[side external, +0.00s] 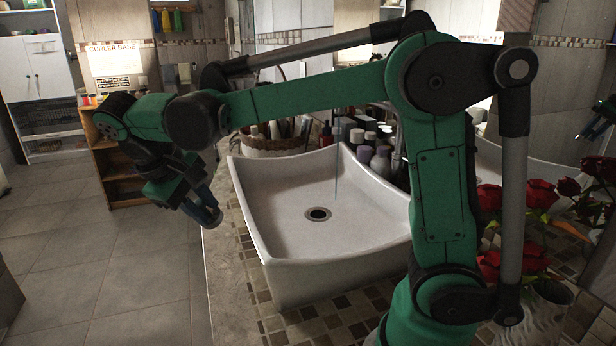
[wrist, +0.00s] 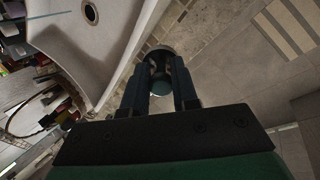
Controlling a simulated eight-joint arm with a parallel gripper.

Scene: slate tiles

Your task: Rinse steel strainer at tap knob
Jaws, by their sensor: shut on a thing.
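My gripper (side external: 208,212) hangs just left of the sink, over the edge of the counter. In the wrist view its two fingers (wrist: 160,82) are closed around a small rounded dark thing, which I take to be the steel strainer (wrist: 160,56); its shape is mostly hidden by the fingers. In the side view the held thing cannot be made out. A thin stream of water (side external: 338,165) falls into the white sink (side external: 285,185), right of and apart from my gripper. The tap knob cannot be made out; my arm covers part of that area.
The sink has a dark drain (side external: 318,213) and raised corners. Bottles (side external: 380,160) and a basket (side external: 272,142) stand behind it. Red roses (side external: 540,195) are at the right. The tiled floor (side external: 100,250) left of the counter is clear.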

